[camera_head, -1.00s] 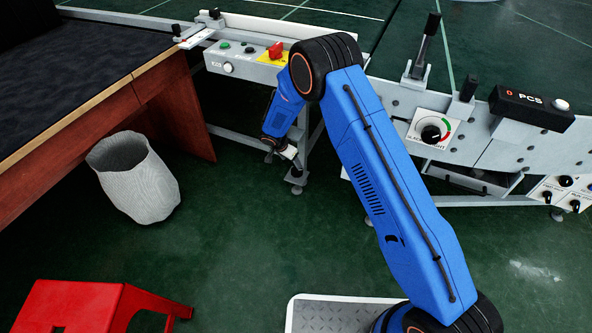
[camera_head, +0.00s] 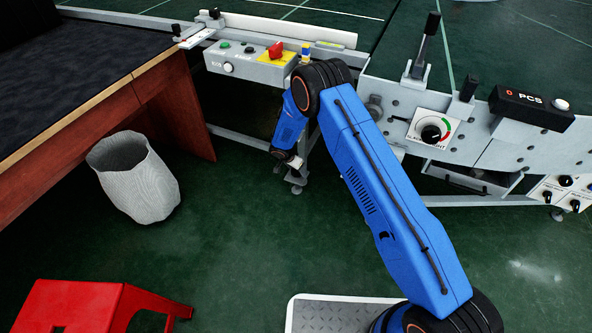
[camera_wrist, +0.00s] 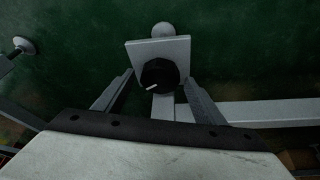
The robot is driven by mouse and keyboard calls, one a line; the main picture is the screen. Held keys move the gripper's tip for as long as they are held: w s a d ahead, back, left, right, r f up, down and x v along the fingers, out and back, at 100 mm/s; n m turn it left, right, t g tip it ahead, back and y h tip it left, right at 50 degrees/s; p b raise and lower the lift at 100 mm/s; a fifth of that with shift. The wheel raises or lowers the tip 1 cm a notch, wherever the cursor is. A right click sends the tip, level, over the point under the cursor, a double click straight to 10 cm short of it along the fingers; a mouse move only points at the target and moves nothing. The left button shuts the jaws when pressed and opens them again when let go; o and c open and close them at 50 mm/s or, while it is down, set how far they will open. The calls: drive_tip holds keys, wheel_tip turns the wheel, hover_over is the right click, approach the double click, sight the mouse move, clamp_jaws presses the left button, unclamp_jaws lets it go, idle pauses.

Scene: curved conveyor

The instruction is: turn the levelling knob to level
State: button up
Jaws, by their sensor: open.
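The levelling knob (camera_wrist: 158,74) is round and black with a white pointer line. It sits in front of a pale square plate (camera_wrist: 172,50) in the wrist view, and its pointer slants down to the left. My gripper (camera_wrist: 158,80) is open, with one finger on each side of the knob. A small gap seems to show on both sides; whether a finger touches it I cannot tell. In the head view my gripper (camera_head: 287,165) is low by a conveyor leg foot (camera_head: 297,182), and the knob cannot be made out there.
A control box (camera_head: 245,65) with a red switch is above my gripper. A dial (camera_head: 432,132) with a coloured scale is on the conveyor side to the right. A grey waste bin (camera_head: 133,178) and a red stool (camera_head: 95,306) stand left. Green floor between them is clear.

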drive_tip(key=shift+c, duration=0.6)
drive_tip(key=c, duration=0.9)
drive_tip(key=shift+c, duration=0.2)
drive_tip(key=shift+n, duration=0.4)
drive_tip(key=n, duration=0.1)
drive_tip(key=n+y, duration=0.1)
drive_tip(key=n, duration=0.1)
drive_tip(key=n+y, duration=0.1)
drive_tip(key=shift+s+d+n+t, duration=0.1)
drive_tip(key=shift+d+n+t, duration=0.2)
drive_tip(key=shift+n, duration=0.1)
drive_tip(key=n+y, duration=0.1)
drive_tip(key=n, duration=0.2)
drive_tip(key=shift+n+y, duration=0.6)
drive_tip(key=shift+n, duration=0.4)
drive_tip(key=o, duration=1.1)
drive_tip(key=shift+c, duration=0.2)
